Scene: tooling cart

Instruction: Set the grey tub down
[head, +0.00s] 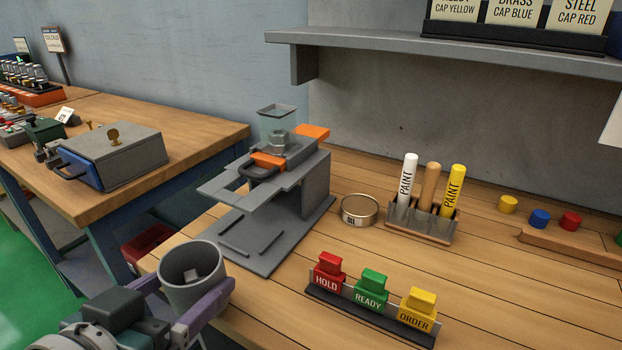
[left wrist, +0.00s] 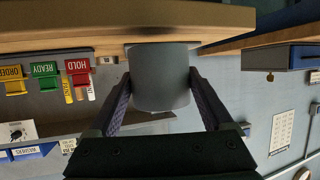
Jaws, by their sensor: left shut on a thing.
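My left gripper (head: 190,287) is shut on the tub, one finger on each side. In the left wrist view the tub (left wrist: 160,78) sits between both fingers (left wrist: 160,85), close to the bench edge. I cannot tell whether its base touches the bench. My right gripper is not in view.
The grey stand (head: 270,205) with orange parts is behind the tub. The HOLD, READY and ORDER blocks (head: 370,292) stand on a rack to its right. A round tin (head: 360,210) and paint-marker holder (head: 422,218) are farther back. Bare planks lie between stand and rack.

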